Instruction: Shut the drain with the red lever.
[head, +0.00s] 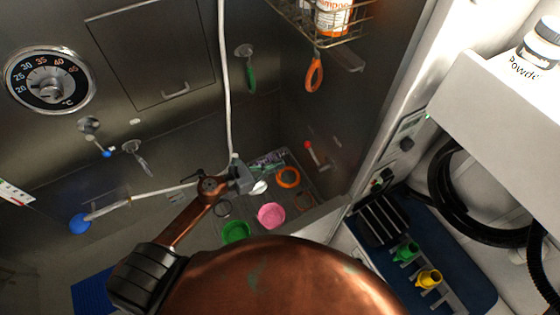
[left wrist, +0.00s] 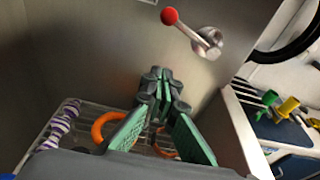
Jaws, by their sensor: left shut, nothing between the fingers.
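The red lever (head: 309,147) is mounted on the right-hand steel wall of the tub, above the rack. Its red ball knob (left wrist: 170,16) sits at the upper-left end of a thin metal rod in the left wrist view. The rod runs down and right to a round metal pivot (left wrist: 210,43). My left gripper (head: 245,179) is left of the lever and apart from it in the head view. In the left wrist view its fingers (left wrist: 160,82) are shut and empty, below the knob. The drain itself cannot be made out. My right gripper is not in view.
The rack (head: 318,203) holds a pink cup (head: 271,215), a green cup (head: 236,232) and an orange ring (head: 288,177). A white hose (head: 225,90) hangs close by my left gripper. A wire basket (head: 335,38) with bottles is above the lever.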

